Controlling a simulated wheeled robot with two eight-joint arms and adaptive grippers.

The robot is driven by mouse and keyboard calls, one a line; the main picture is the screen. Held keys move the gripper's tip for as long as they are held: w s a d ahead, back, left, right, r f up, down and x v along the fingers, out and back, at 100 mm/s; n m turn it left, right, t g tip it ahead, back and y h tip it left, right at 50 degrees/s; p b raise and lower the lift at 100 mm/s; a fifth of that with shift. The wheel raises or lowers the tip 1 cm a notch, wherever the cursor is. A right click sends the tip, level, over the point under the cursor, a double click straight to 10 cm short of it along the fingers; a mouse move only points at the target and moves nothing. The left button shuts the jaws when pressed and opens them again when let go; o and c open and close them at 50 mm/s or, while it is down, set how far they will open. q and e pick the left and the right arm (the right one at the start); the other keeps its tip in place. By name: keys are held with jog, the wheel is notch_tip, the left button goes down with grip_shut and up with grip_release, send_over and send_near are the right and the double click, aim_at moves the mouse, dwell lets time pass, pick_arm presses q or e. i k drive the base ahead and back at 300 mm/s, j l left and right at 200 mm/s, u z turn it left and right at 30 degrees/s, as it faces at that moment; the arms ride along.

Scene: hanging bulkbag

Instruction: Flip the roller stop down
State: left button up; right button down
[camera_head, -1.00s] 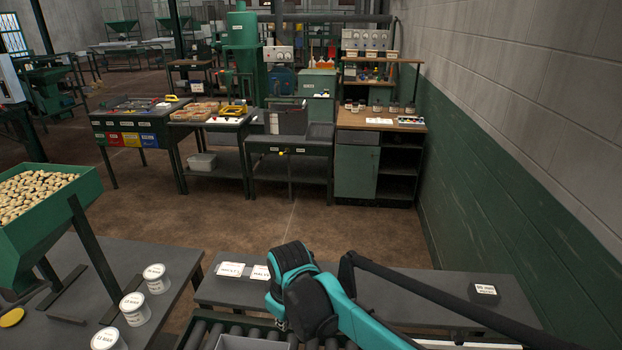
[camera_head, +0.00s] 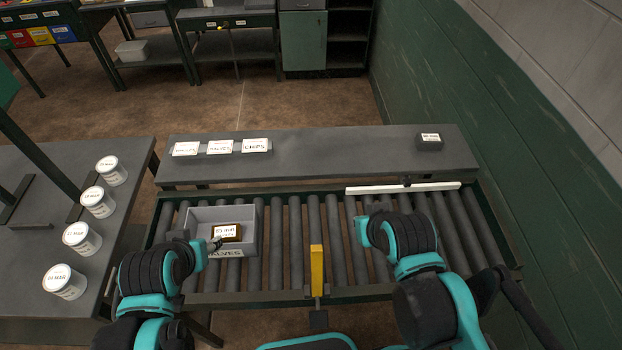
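The yellow roller stop (camera_head: 317,270) stands upright at the front rail of the roller conveyor (camera_head: 290,240), right of the grey tray. The grey tray (camera_head: 249,213) sits on the rollers at the left, with a lettered card on a brown block (camera_head: 227,232) inside. My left gripper (camera_head: 214,244) is at the tray's front left, its dark tip over the tray beside the block; its opening is unclear, and I cannot tell whether it touches. My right arm ends above the rollers, to the right of the yellow stop and apart from it; its fingers are hidden.
A grey shelf (camera_head: 310,152) behind the conveyor carries several label cards (camera_head: 220,146) and a small dark block (camera_head: 429,142). A white bar (camera_head: 402,188) lies along the conveyor's back right. Several white tubs (camera_head: 82,238) stand on the left table. The rollers around the stop are clear.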

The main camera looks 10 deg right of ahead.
aim_at(317, 317)
jog(key=k+l+z, duration=0.2)
jog(key=k, duration=0.25)
jog(key=k+j, duration=1.05)
jog(key=i+j+z, duration=0.05)
jog(key=j, duration=0.1)
